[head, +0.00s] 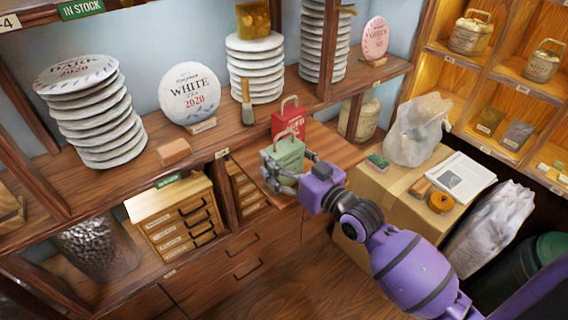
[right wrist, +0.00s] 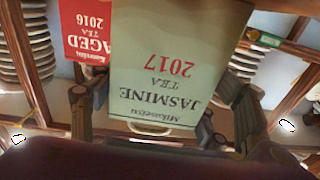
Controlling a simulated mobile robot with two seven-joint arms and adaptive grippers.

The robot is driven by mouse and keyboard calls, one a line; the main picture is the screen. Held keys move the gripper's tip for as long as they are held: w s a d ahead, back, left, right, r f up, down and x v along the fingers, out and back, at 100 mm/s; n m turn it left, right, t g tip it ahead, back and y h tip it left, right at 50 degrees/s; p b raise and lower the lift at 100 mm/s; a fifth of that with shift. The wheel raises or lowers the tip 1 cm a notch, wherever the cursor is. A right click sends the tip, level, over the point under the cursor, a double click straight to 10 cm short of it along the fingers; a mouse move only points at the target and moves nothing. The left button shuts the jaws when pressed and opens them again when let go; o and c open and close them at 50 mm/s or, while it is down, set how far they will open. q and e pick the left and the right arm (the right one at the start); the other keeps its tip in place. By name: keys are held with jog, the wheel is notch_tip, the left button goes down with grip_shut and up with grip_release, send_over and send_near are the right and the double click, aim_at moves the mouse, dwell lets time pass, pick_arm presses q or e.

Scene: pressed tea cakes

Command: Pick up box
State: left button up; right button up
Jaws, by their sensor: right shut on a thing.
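A green box (head: 287,151) with a carry handle is in the middle of the head view. In the right wrist view the green box (right wrist: 178,55) reads "Jasmine tea 2017", upside down. I cannot tell whether the box touches the wood below. A red box (head: 291,119) with a handle stands just behind it; in the right wrist view the red box (right wrist: 86,32) reads "Aged tea 2016". My left gripper is not in view.
Stacks of white tea cakes (head: 91,115) and a White 2020 cake (head: 189,95) stand on the shelf, with a brush (head: 247,103). A cardboard box (head: 385,200) at right holds a plastic bag (head: 417,130) and papers (head: 458,177). Small drawers (head: 180,220) stand lower left.

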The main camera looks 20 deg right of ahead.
aim_at(284, 147)
jog(key=shift+r, duration=0.65)
notch_tip(284, 147, up, 3)
jog(key=shift+s+f, duration=0.15)
jog(key=shift+f, duration=0.05)
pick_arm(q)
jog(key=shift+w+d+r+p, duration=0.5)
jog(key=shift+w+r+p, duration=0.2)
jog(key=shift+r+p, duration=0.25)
pick_arm(e)
jog(key=s+r, duration=0.9)
jog(key=s, duration=0.4)
jog(key=shift+s+a, duration=0.15)
jog(key=shift+s, duration=0.2)
